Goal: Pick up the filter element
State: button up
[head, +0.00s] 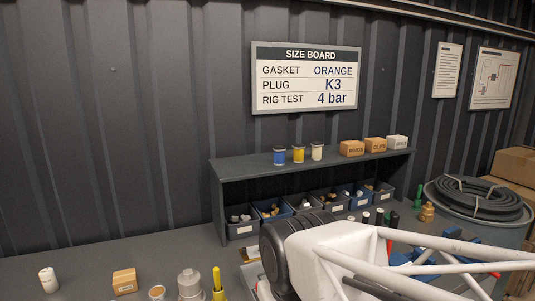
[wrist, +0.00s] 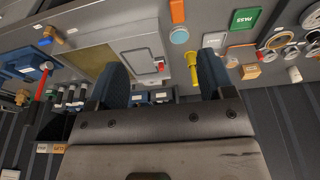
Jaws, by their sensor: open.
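No part is labelled as the filter element. A small white upright cylinder (head: 48,280) stands at the far left of the bench in the head view and may be it, but I cannot be sure. It seems to be the white cylinder (wrist: 294,74) at the right of the wrist view. My gripper (wrist: 162,80) is open in the wrist view, with two dark blue fingers wide apart and nothing held between them. The white cylinder lies well outside the right-hand finger. My gripper's fingers do not show in the head view; my white arm covers the lower right.
Near the cylinder stand a small cardboard box (head: 124,282), a grey bottle (head: 189,286) and a yellow tool (head: 217,284). A shelf (head: 240,170) with bins stands behind. A hose coil (head: 480,197) lies at right.

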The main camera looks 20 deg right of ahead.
jog(key=m+t+h, duration=0.3)
jog(key=t, duration=0.7)
send_near(280, 156)
jog(key=w+f, duration=0.2)
jog(key=w, duration=0.1)
jog(key=shift+w+d+t, duration=0.3)
jog(key=shift+w+d, duration=0.1)
jog(key=shift+x, duration=1.25)
jog(key=shift+w+d+f, duration=0.1)
jog(key=shift+f, duration=0.05)
jog(key=shift+x, duration=2.45)
jog(key=shift+d, duration=0.1)
jog(key=shift+c, duration=0.4)
